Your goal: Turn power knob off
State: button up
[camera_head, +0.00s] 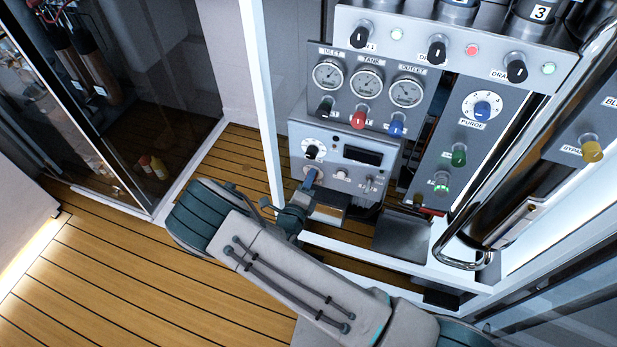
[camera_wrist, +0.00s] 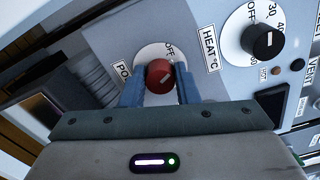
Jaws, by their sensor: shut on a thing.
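The power knob (camera_wrist: 160,76) is red with a pale pointer line and sits on a white dial plate marked OFF. In the wrist view its label is partly hidden, with only "PO" readable. My gripper (camera_wrist: 160,88) has its two blue fingers on either side of the knob and is shut on it. The knob's pointer slants toward the upper right in the wrist view. In the head view my gripper (camera_head: 309,180) reaches the lower left of the grey control box, and the knob is hidden there by the fingers.
The black heat knob (camera_wrist: 264,42) is close by on the same box. Above stand the gauges (camera_head: 367,84) with a red knob (camera_head: 358,120) and a blue knob (camera_head: 396,128) below them. A white frame post (camera_head: 262,110) rises left of the panel. Wooden floor lies open at left.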

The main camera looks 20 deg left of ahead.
jog(key=shift+n+p, duration=0.45)
jog(key=shift+n, duration=1.15)
jog(key=shift+f+n, duration=0.1)
jog(key=shift+n, duration=0.2)
jog(key=o, duration=1)
jog(key=shift+a, duration=0.1)
jog(key=shift+s, duration=0.1)
jog(key=s, duration=0.9)
jog(key=s+a+b, duration=0.1)
jog(key=s, duration=0.3)
jog(key=shift+s, duration=0.35)
